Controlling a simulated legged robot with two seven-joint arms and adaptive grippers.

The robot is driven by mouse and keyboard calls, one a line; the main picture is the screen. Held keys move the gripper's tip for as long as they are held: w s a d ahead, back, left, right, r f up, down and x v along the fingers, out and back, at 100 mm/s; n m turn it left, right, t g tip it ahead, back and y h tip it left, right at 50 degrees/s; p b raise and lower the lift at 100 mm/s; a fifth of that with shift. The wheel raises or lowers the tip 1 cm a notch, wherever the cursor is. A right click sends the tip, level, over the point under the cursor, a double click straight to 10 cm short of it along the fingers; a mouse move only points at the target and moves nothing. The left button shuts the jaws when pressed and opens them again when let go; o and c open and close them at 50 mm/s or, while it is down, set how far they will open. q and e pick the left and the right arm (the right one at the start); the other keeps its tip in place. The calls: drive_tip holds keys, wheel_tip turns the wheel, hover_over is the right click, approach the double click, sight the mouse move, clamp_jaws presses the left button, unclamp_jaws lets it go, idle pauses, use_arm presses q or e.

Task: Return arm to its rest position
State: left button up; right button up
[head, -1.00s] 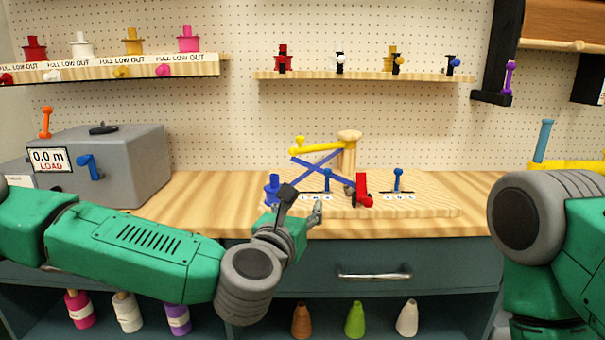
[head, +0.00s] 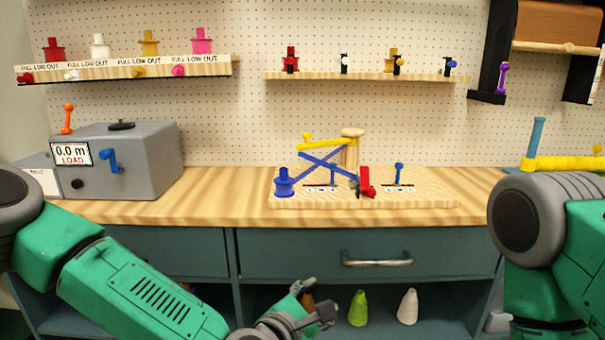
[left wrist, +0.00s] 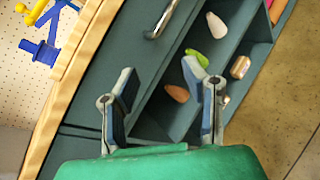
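My left gripper (head: 320,303) is low in the head view, in front of the shelf below the drawer. In the left wrist view its two fingers (left wrist: 165,92) stand apart with nothing between them but the cabinet behind. My left arm (head: 145,295) comes in from the lower left and slopes down to the right. My right arm (head: 545,240) shows at the right edge of the head view. Its gripper is out of view.
The wooden bench (head: 215,205) holds a grey load box (head: 140,165) and a board with blue and yellow linkage (head: 325,165). The drawer handle (head: 377,260) juts out. A green cone (head: 357,308) and a white cone (head: 407,306) stand on the lower shelf.

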use_arm(q)
drive_tip(key=s+a+f+m+g+y, duration=0.1)
drive_tip(key=s+a+f+m+g, duration=0.35)
drive_tip(key=s+f+m, duration=0.4)
drive_tip(key=s+a+f+m+g+y, duration=0.1)
drive_tip(key=s+a+f+m+g, duration=0.2)
drive_tip(key=s+a+f+m, duration=0.55)
drive_tip(key=s+a+f+m+g+y, duration=0.2)
drive_tip(key=s+a+f+m, duration=0.1)
drive_tip(key=s+a, duration=0.4)
drive_tip(key=s+a+f+m+g+y, duration=0.2)
drive_tip(key=s+a+f, duration=0.3)
drive_tip(key=a, duration=0.5)
drive_tip(key=shift+s+a+m+y, duration=0.35)
drive_tip(key=shift+s+m+y, duration=0.5)
drive_tip(key=shift+s, duration=0.2)
